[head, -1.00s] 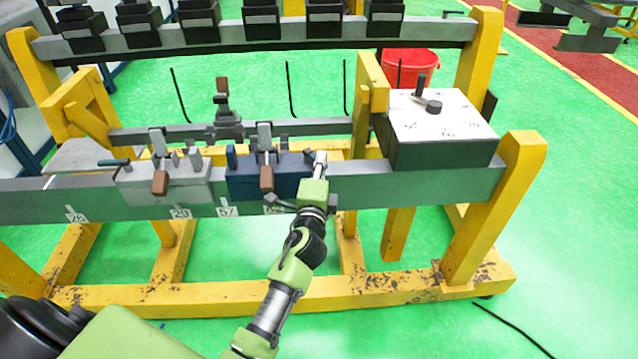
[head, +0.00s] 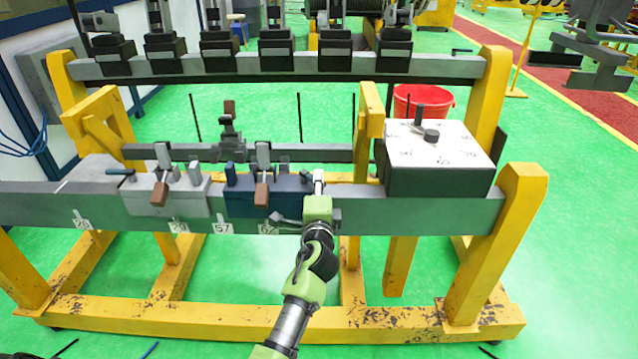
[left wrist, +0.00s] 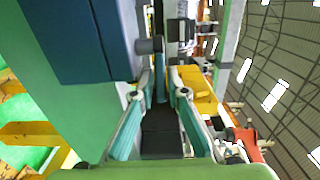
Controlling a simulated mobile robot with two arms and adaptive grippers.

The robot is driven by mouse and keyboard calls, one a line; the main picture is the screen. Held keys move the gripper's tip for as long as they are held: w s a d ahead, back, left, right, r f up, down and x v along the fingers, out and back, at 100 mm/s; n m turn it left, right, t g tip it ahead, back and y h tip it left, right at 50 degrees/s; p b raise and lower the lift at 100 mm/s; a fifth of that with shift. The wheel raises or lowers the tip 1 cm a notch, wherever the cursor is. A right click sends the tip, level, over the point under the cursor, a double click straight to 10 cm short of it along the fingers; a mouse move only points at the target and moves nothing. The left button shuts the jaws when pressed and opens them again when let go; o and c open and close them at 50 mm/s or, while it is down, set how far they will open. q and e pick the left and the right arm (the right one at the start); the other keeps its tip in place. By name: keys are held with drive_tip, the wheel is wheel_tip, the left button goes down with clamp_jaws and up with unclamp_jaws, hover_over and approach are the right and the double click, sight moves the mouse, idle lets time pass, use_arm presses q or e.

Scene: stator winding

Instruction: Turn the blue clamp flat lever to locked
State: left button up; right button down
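The blue clamp (head: 240,205) sits on the grey front beam, with a brown-handled upright lever (head: 262,192) in its middle. My left gripper (head: 319,177) is at the clamp's right end, by its flat lever, which is mostly hidden in the head view. In the left wrist view the blue clamp body (left wrist: 75,40) fills the upper left, with a grey round pivot (left wrist: 149,46) beside it. The left gripper's fingers (left wrist: 165,85) are close together there, with a narrow teal strip between them; whether they press on it is unclear. My right gripper is out of view.
A grey clamp (head: 185,198) stands left of the blue one, with a dark flat lever (head: 120,172) pointing left. A black box with a white dial top (head: 440,145) stands to the right. Yellow posts (head: 505,230) frame the bench. A red bucket (head: 423,101) is behind.

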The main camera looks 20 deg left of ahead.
use_arm(q)
drive_tip(key=shift+s, duration=0.1)
drive_tip(key=v, duration=0.7)
drive_tip(key=shift+s, duration=0.2)
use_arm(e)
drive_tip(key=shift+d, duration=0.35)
use_arm(q)
drive_tip(key=shift+d, duration=0.1)
